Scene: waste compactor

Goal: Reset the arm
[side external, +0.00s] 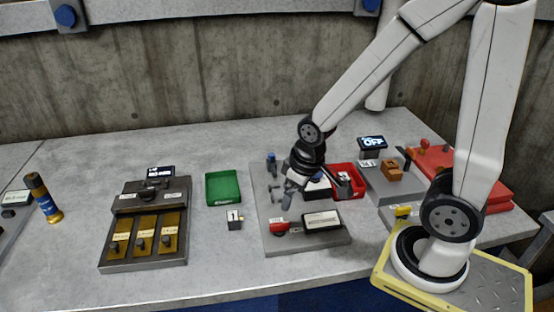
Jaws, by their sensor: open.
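My gripper (315,188) hangs from the white arm over the middle of the grey table. Its two dark fingers are spread apart, with nothing seen between them. It is above the grey plate (280,245) that carries small fixtures. The gripper partly hides the plate's back part and a red tray (349,180) just behind and to its right. Whether the fingertips touch anything below cannot be told.
A green tray (222,188) and a small block marked 1 (235,219) lie left of the plate. A box with an OFF display (372,143) and a red case (476,178) stand at right.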

